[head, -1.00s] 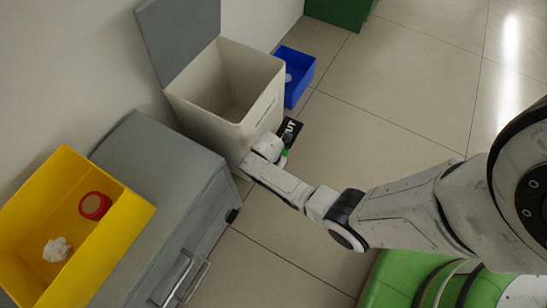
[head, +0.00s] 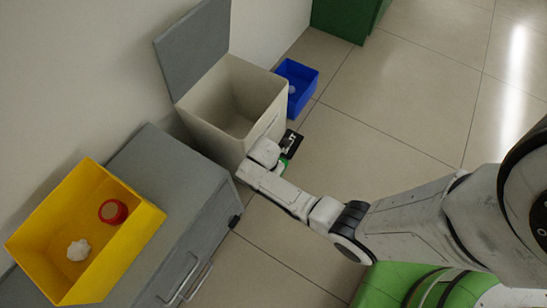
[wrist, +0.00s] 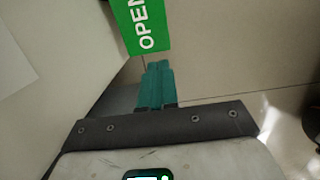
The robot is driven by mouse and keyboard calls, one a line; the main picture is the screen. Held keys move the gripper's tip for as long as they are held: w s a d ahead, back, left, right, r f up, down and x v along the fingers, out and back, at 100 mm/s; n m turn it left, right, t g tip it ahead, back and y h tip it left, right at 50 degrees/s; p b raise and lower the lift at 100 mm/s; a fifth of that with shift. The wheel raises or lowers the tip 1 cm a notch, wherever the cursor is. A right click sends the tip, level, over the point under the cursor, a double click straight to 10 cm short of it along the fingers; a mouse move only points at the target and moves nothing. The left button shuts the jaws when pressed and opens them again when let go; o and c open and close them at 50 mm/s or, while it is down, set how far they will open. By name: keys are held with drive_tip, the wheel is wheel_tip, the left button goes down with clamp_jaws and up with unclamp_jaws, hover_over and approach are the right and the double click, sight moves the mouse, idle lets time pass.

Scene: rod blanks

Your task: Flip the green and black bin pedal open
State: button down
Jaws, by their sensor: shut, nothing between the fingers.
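The bin (head: 238,100) is off-white and stands against the wall, its grey lid (head: 195,45) raised. The pedal's black part (head: 291,143) with white lettering shows at the bin's lower right, and a bit of green shows beside my wrist. In the wrist view the pedal's green part (wrist: 142,24) reads "OPEN". My gripper (wrist: 158,66) is shut and empty, its teal fingers just below the green part's lower edge; I cannot tell whether they touch. In the head view my wrist hides the fingers and part of the pedal.
A grey cabinet (head: 170,165) stands left of the bin, with a yellow bin (head: 50,225) on it holding a red can (head: 113,211) and white crumpled paper (head: 78,250). A small blue bin (head: 298,90) stands behind the bin. The tiled floor at right is clear.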

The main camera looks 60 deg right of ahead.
drive_tip(key=r+p, duration=0.1)
drive_tip(key=r, duration=0.1)
drive_tip(key=a+r+p, duration=0.1)
drive_tip(key=r, duration=0.2)
idle(0.6)
drive_tip(key=s+a+r+m+t+y, duration=0.1)
drive_tip(key=s+a+r+m, duration=0.2)
drive_tip(key=s+r+m, duration=0.6)
drive_tip(key=s+a+r+m+y, duration=0.1)
drive_tip(key=s+a+r+m, duration=0.1)
drive_tip(key=s+r+m, duration=0.65)
drive_tip(key=w+r+m+p, duration=0.1)
drive_tip(key=w+r+p, duration=0.2)
drive_tip(key=r+p, duration=2)
wheel_tip(320, 180, up, 4)
drive_tip(key=shift+f+p, duration=0.1)
drive_tip(key=shift+p, duration=0.3)
